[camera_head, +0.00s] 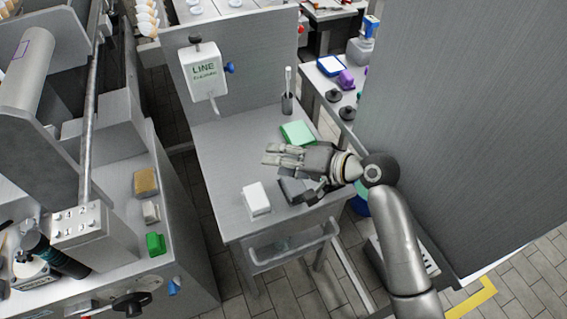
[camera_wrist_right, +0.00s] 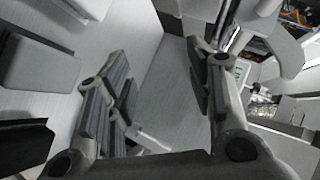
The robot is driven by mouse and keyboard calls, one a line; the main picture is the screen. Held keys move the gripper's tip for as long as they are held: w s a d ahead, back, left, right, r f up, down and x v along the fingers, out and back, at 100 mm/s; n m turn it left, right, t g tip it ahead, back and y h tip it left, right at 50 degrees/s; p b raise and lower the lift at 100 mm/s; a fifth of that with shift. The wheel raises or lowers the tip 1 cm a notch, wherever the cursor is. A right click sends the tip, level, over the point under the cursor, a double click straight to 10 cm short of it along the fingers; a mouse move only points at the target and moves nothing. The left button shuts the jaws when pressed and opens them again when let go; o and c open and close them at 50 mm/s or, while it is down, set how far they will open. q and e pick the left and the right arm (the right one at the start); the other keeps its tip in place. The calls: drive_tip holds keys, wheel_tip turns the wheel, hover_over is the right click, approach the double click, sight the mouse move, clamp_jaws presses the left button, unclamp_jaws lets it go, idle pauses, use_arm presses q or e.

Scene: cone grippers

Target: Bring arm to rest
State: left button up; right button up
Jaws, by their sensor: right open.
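My right arm reaches in from the lower right in the head view. Its gripper (camera_head: 285,156) is over the small grey table (camera_head: 228,160), near the green block. In the right wrist view the gripper (camera_wrist_right: 165,105) has its fingers spread apart with nothing between them. A white block (camera_head: 256,199) sits on the table to the lower left of the gripper. A dark grey block (camera_head: 296,190) lies just below the gripper, partly covered by it. A green block (camera_head: 298,133) lies beyond the gripper. My left gripper does not show.
A white box marked LINE (camera_head: 204,72) is mounted on the upright panel behind the table. A cup with a white stick (camera_head: 288,103) stands at the table's back. A tall grey panel (camera_head: 465,110) rises close to the right arm. A machine (camera_head: 120,150) stands left.

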drive_tip(key=shift+s+d+f, duration=0.15)
drive_tip(key=shift+s+f, duration=0.05)
drive_tip(key=shift+f, duration=0.05)
idle(0.4)
drive_tip(key=s+d+f+h, duration=0.1)
drive_tip(key=s+d+f, duration=0.1)
drive_tip(key=s+f, duration=0.1)
drive_tip(key=s+d+f+h, duration=0.1)
drive_tip(key=f, duration=0.1)
drive_tip(key=shift+s+d+f+n+h, duration=0.1)
drive_tip(key=shift+s+d+n+h, duration=0.2)
drive_tip(key=shift+s+n, duration=0.1)
drive_tip(key=s+d+f+n+g+h, duration=0.1)
drive_tip(key=s+d+f+h, duration=0.25)
drive_tip(key=s+d, duration=0.55)
drive_tip(key=s+d+f+n+g+h, duration=0.25)
drive_tip(key=s+d+h, duration=0.25)
drive_tip(key=s+d, duration=0.4)
wheel_tip(320, 180, down, 26)
drive_tip(key=s+a, duration=0.1)
drive_tip(key=s, duration=0.1)
drive_tip(key=s+d+f+g, duration=0.2)
drive_tip(key=s+d+f, duration=0.1)
drive_tip(key=s+f, duration=1.3)
drive_tip(key=shift+s+f, duration=0.25)
drive_tip(key=shift+s, duration=0.25)
